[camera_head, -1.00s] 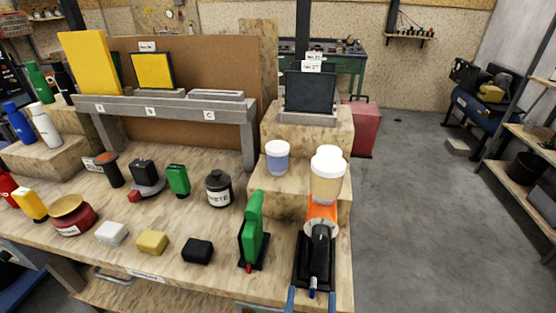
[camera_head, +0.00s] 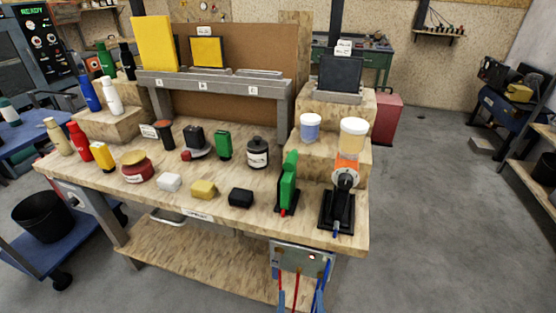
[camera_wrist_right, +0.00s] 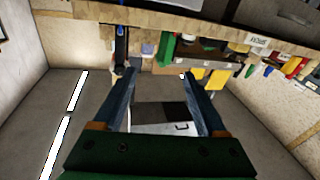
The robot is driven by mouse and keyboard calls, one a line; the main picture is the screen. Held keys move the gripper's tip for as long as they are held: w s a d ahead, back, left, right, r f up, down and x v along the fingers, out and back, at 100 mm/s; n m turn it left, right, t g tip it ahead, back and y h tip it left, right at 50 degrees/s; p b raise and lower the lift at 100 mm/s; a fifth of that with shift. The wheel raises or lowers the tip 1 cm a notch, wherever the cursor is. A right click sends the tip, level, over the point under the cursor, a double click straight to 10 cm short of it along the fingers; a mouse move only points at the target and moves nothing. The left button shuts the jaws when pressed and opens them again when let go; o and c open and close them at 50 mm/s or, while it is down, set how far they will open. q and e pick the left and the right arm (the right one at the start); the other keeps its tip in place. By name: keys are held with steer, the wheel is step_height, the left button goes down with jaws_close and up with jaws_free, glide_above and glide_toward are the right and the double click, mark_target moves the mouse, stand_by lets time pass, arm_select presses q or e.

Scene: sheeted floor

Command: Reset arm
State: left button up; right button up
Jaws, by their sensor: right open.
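My right gripper (camera_head: 300,301) shows only as two blue fingertips at the bottom edge of the head view, in front of the workbench (camera_head: 150,250). In the right wrist view the right gripper (camera_wrist_right: 157,76) has its two dark fingers spread apart, with nothing between them. The workbench appears upside down at the top of that view, beyond the fingertips. My left gripper is not in view.
The benchtop holds a green tool (camera_head: 288,185), a black-and-orange device (camera_head: 341,200) and several bottles and blocks. Open floor (camera_head: 440,220) lies to the right.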

steer(key=s+f+n+g+y, duration=0.2)
steer(key=s+f+g, duration=0.15)
steer(key=f, duration=0.85)
steer(key=s+f+n+g+y, duration=0.3)
steer(key=f+g, duration=0.2)
steer(key=f, duration=0.8)
steer(key=s+d+f+m+g+h, duration=0.1)
steer(key=s+d+f+g+h, duration=0.1)
steer(key=s+d+f+g, duration=0.2)
steer(key=s+d+f+m+g+h, duration=0.2)
steer(key=s+d+f+g, duration=0.3)
steer(key=s, duration=0.8)
steer(key=d+f, duration=0.3)
steer(key=d, duration=0.2)
steer(key=shift+s+d+f, duration=0.25)
steer(key=shift+d+f, duration=0.1)
steer(key=shift+f, duration=0.05)
